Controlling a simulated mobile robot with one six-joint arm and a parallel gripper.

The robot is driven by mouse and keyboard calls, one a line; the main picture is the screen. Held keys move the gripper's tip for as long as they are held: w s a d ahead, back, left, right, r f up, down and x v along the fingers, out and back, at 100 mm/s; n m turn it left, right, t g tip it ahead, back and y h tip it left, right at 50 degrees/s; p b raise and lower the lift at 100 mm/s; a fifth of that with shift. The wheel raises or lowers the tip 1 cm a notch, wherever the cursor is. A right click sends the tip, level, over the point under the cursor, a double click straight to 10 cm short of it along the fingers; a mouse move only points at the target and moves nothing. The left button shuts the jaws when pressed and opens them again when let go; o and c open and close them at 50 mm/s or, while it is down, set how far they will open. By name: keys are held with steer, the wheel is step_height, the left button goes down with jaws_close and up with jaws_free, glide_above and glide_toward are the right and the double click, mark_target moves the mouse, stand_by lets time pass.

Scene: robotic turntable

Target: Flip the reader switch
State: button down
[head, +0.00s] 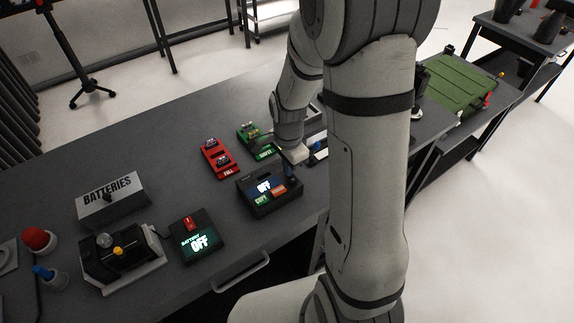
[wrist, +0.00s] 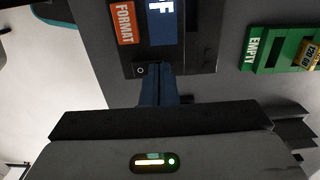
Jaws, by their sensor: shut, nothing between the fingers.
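The reader (head: 258,206) is a dark box on the table, with a lit screen reading OFF and green and orange buttons. In the wrist view the reader (wrist: 204,58) shows at the top, with its orange FORMAT button and part of its screen. My gripper (head: 289,177) is at the right end of the reader, its blue fingers pointing down. In the wrist view my gripper's fingers (wrist: 156,72) are together and empty, with tips over the reader's edge beside a small circle mark. The switch itself is not distinguishable; the fingers may hide it. Contact cannot be told.
A red FULL tray (head: 216,160) and a green tray (head: 249,138) lie behind the reader. The green EMPTY tray (wrist: 279,50) is close by in the wrist view. A battery box (head: 197,238) reading OFF stands left of the reader. A BATTERIES box (head: 112,199) is farther left.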

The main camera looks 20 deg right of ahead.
steer(key=shift+f, duration=0.15)
stand_by(0.3)
steer(key=shift+s+d+r, duration=0.25)
steer(key=shift+s+r, duration=0.05)
steer(key=shift+s, duration=0.35)
steer(key=shift+r, duration=0.1)
step_height(320, 180, up, 14)
steer(key=w+p, duration=0.1)
steer(key=w, duration=0.1)
steer(key=shift+w+a+f+p, duration=0.15)
steer(key=shift+a+f+p, duration=0.05)
steer(key=shift+a+p, duration=0.2)
